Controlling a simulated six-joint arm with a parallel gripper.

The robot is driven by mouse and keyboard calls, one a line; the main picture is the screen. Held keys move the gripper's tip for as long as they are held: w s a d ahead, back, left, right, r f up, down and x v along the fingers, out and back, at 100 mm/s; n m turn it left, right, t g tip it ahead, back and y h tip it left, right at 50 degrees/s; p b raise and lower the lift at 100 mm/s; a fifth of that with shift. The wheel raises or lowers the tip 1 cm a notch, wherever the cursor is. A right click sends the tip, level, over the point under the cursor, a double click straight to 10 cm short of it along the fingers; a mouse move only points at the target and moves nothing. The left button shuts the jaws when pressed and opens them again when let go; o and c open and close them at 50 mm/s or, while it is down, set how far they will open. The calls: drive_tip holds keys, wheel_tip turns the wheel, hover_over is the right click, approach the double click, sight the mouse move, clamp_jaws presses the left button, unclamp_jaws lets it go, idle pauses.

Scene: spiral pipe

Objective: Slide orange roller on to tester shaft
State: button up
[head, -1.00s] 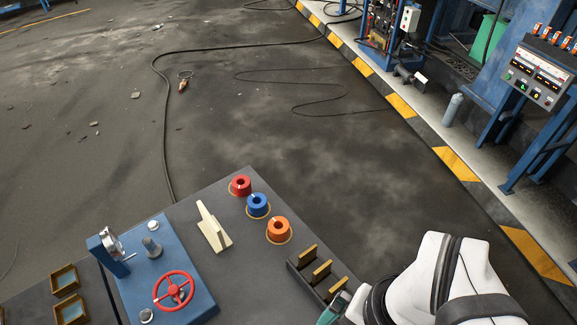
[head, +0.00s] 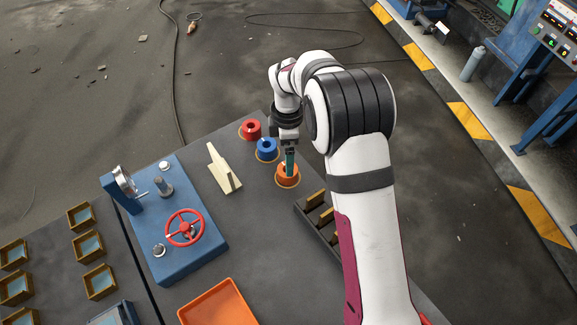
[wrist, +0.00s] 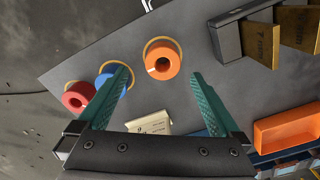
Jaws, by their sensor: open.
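The orange roller (head: 287,181) stands on the dark table at the end of a row with a blue roller (head: 267,147) and a red roller (head: 250,128). My gripper (head: 289,165) points down just above the orange roller. In the wrist view its green fingers are open, and the orange roller (wrist: 164,73) shows between and beyond their tips; contact cannot be told. The blue tester (head: 178,255) is left of the rollers, with an upright grey shaft (head: 163,189), a red handwheel (head: 185,228) and a round gauge (head: 124,180). The shaft is bare.
A cream wedge-shaped stand (head: 222,171) is between the tester and rollers. A dark rack with brown plates (head: 315,201) is right of the orange roller. An orange tray (head: 217,306) lies at the front. Small brown boxes (head: 88,248) stand at the left.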

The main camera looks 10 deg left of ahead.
drive_tip(key=f, duration=0.6)
drive_tip(key=shift+s+d+f, duration=0.15)
drive_tip(key=shift+s+f, duration=0.05)
drive_tip(key=shift+f, duration=0.2)
clamp_jaws()
drive_tip(key=shift+r, duration=0.1)
wheel_tip(320, 180, up, 4)
drive_tip(key=shift+d+r, duration=0.1)
drive_tip(key=shift+r, duration=0.1)
drive_tip(key=s+d+r, duration=0.2)
drive_tip(key=d+r, duration=0.4)
drive_tip(key=d, duration=0.5)
drive_tip(key=w+a+r, duration=0.1)
drive_tip(key=a+r, duration=0.1)
drive_tip(key=a, duration=0.7)
drive_tip(key=w+a+r, duration=0.1)
drive_tip(key=a+r, duration=0.1)
drive_tip(key=a, duration=0.8)
drive_tip(key=s+a+r, duration=0.2)
drive_tip(key=s+a, duration=0.4)
drive_tip(key=a, duration=0.4)
drive_tip(key=s+a+r, duration=0.1)
drive_tip(key=s+a, duration=0.5)
drive_tip(key=a, duration=0.4)
drive_tip(key=shift+s+a+r, duration=0.2)
drive_tip(key=shift+s+r, duration=0.15)
